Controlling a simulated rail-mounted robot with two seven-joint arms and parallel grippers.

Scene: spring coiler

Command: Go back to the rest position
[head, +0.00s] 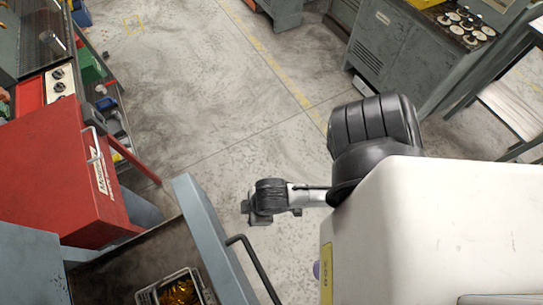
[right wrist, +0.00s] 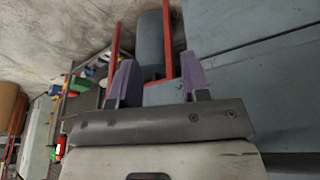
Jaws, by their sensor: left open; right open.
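In the head view, a small purple fingertip of my left gripper (head: 316,270) shows at the edge of my white body, which hides the rest of it. A black and white part of my arm extends out over the floor. In the right wrist view, my right gripper (right wrist: 158,76) is open, its two purple fingers set wide apart. Nothing is held between them. A blue-grey rounded part (right wrist: 150,45) and red bars (right wrist: 169,40) show beyond the fingers.
A red cabinet (head: 60,165) stands at the left. A bench with a grey-blue edge (head: 210,240) and a tray (head: 145,297) of brass-coloured pieces is at the bottom. A grey cabinet (head: 385,50) stands at the upper right. The floor (head: 210,90) between is clear.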

